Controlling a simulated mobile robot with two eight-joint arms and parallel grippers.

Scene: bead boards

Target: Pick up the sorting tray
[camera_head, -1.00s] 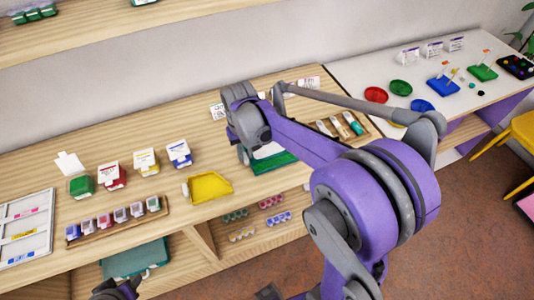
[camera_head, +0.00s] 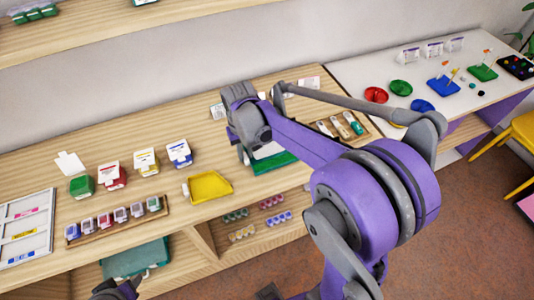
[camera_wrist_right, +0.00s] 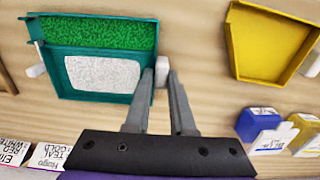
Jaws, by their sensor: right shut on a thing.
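The sorting tray is a teal tray (camera_wrist_right: 60,74) with green beads in one part and a pale speckled area in the other. It lies on the wooden table in the right wrist view. In the head view the tray (camera_head: 277,164) is partly hidden behind my right arm. My right gripper (camera_wrist_right: 161,78) is shut on the small white handle at the tray's side. My left gripper (camera_head: 116,290) is only partly in view at the bottom left edge, and its jaws cannot be made out.
A yellow tray (camera_head: 208,187) lies left of the sorting tray. Several lidded, labelled containers and a wooden rack of small jars (camera_head: 118,219) stand farther left. A wooden tray with scoops (camera_head: 342,126) is to the right. Bare tabletop lies behind the yellow tray.

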